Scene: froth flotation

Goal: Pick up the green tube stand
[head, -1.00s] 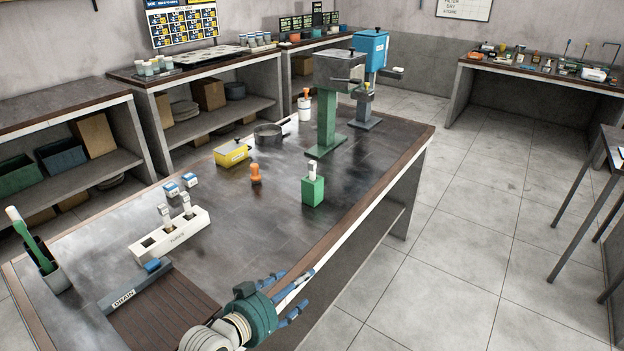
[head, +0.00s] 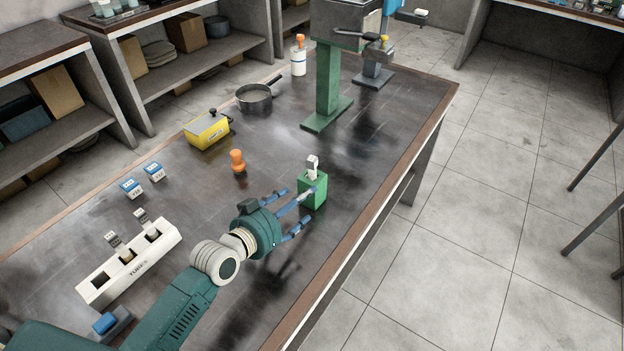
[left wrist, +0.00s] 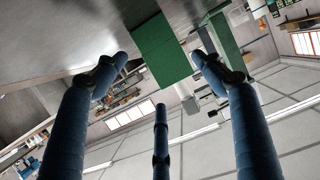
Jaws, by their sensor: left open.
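The green tube stand (head: 316,192) is a small green block standing on the dark bench top, with a grey-and-white tube (head: 312,168) upright in it. My left gripper (head: 299,207) is open, with its blue fingers spread at the near left side of the stand. One finger overlaps the stand's edge in the head view; I cannot tell whether it touches. In the left wrist view the green stand (left wrist: 162,50) shows beyond and between the two outer fingertips of my left gripper (left wrist: 160,62). My right gripper is not in view.
An orange knobbed piece (head: 238,161), a yellow box (head: 207,130) and a pan (head: 255,98) stand farther left and back. The green machine column (head: 327,85) stands behind the stand. The white tube rack (head: 130,268) is at left. The bench's right edge (head: 385,205) is close.

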